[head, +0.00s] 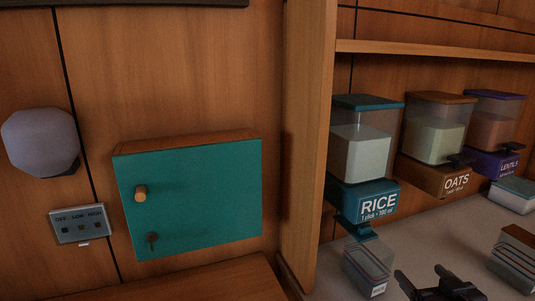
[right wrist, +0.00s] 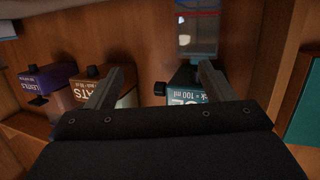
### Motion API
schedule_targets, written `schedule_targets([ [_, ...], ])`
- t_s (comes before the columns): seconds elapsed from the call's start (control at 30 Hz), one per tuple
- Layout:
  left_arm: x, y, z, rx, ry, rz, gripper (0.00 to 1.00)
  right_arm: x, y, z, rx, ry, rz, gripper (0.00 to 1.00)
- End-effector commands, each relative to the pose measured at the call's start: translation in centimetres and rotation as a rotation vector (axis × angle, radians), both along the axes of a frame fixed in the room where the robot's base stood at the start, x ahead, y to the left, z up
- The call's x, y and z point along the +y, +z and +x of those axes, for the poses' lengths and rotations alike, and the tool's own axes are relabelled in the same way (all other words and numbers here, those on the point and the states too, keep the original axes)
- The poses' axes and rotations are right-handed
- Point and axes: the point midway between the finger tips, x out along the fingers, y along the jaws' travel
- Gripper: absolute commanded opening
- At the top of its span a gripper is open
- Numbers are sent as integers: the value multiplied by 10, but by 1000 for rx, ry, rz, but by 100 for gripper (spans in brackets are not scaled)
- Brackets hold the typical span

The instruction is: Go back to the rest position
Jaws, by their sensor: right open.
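My right gripper (head: 424,277) shows at the bottom edge of the head view, low in front of the shelf with the dispensers. Its dark fingers are apart with nothing between them. In the right wrist view the two fingers of the right gripper (right wrist: 163,75) stand wide apart, and the dispensers appear upside down beyond them. My left gripper is in neither view.
Rice (head: 363,199), oats (head: 436,178) and lentils (head: 489,164) dispensers stand in a row. A clear lined container (head: 368,267) is under the rice spout. A wooden post (head: 306,140) separates them from a teal-doored wall box (head: 200,195) and switch panel (head: 83,224).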

Motion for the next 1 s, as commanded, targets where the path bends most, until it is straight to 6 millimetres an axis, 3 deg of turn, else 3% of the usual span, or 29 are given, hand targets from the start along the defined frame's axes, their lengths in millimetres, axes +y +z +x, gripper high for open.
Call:
schedule_targets([
  [0.03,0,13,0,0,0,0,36,-1,14,-8,44,-52,3,76],
  [0.17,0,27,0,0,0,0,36,1,14,-39,222,-168,60,76],
  [0.27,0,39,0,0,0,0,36,16,8,-70,375,-196,136,76],
  [0.5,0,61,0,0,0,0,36,87,-3,-152,727,-61,326,76],
  [0.6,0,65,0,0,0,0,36,111,-3,-177,818,16,371,76],
  [0.77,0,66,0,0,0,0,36,127,-3,-196,884,80,398,76],
  [1.0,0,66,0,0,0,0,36,128,-4,-197,890,83,401,76],
])
